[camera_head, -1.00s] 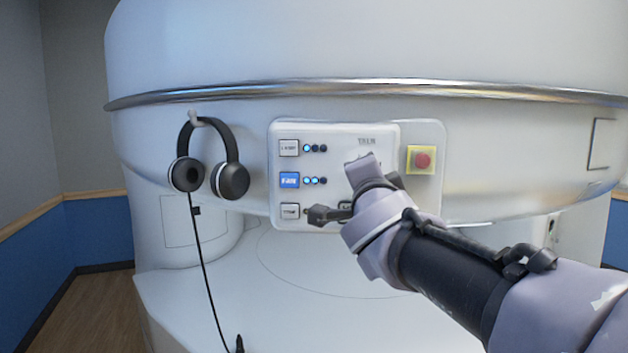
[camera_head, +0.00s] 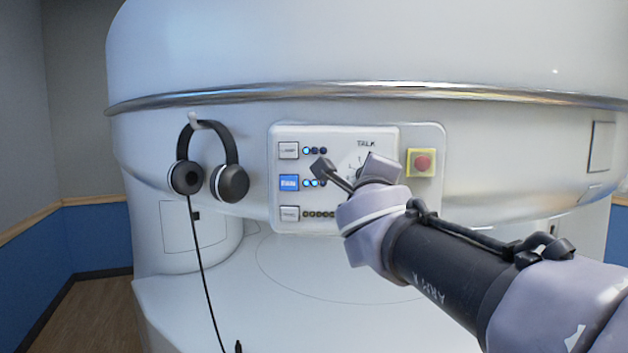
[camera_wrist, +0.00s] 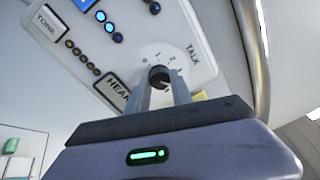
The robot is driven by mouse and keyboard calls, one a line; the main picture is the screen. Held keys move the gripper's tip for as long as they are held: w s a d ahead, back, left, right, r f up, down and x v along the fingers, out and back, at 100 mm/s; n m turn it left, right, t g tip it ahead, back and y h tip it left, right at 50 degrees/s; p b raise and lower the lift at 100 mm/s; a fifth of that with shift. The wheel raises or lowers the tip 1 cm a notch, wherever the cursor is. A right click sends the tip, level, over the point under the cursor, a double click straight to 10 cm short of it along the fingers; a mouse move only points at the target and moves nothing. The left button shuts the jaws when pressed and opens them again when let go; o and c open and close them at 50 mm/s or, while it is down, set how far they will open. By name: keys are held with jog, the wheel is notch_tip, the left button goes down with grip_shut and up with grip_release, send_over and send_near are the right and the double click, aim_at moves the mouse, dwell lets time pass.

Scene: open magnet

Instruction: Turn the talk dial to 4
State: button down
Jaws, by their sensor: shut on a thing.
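The talk dial (camera_wrist: 158,75) is a small dark knob on the white control panel, with a numbered scale around it and the word TALK beside it. In the wrist view my gripper (camera_wrist: 160,84) has its two fingers on either side of the knob, shut on it. The pointer's setting is too small to read. In the head view my wrist (camera_head: 366,200) covers most of the dial; only the TALK label and part of the scale show on the panel (camera_head: 335,138).
Left of the dial are the lamp button (camera_head: 289,150), the lit blue fan button (camera_head: 289,183) and the tone button (camera_head: 290,213), with indicator lights beside them. A red emergency button (camera_head: 422,161) on yellow sits close right. Headphones (camera_head: 231,182) hang at the left with a cable hanging down.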

jog(key=shift+m, duration=0.4)
jog(key=c, duration=1.1)
grip_release()
jog(key=shift+s, duration=0.1)
jog(key=s+a+p, duration=0.1)
jog(key=s, duration=0.4)
jog(key=s+a+p, duration=0.1)
jog(key=s, duration=0.5)
jog(key=s+a+p, duration=0.1)
jog(key=s, duration=0.5)
jog(key=shift+a+f, duration=0.15)
